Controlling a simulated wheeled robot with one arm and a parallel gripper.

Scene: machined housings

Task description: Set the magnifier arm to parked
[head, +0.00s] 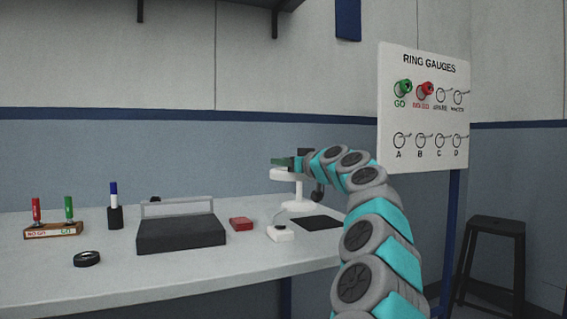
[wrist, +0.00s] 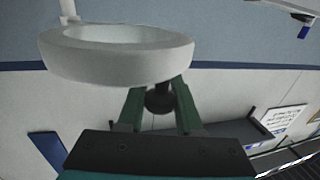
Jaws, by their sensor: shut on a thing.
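The magnifier arm's white ring head (head: 287,175) is above the bench towards the back, with its white stand partly hidden by my arm. In the wrist view the white ring (wrist: 115,60) fills the upper left. A dark round knob (wrist: 160,99) is beside the ring, between the green fingers of my gripper (wrist: 157,97). My gripper is shut on this knob. In the head view my gripper (head: 284,162) is at the ring head, and the knob cannot be made out there. I see no mark for the parked position.
The bench holds a dark box (head: 180,236), a red block (head: 241,224), a small white device (head: 280,234), a dark mat (head: 316,223), a black ring (head: 87,258) and a gauge stand (head: 53,231). A ring gauge board (head: 425,120) stands right of my arm. The bench front is mostly clear.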

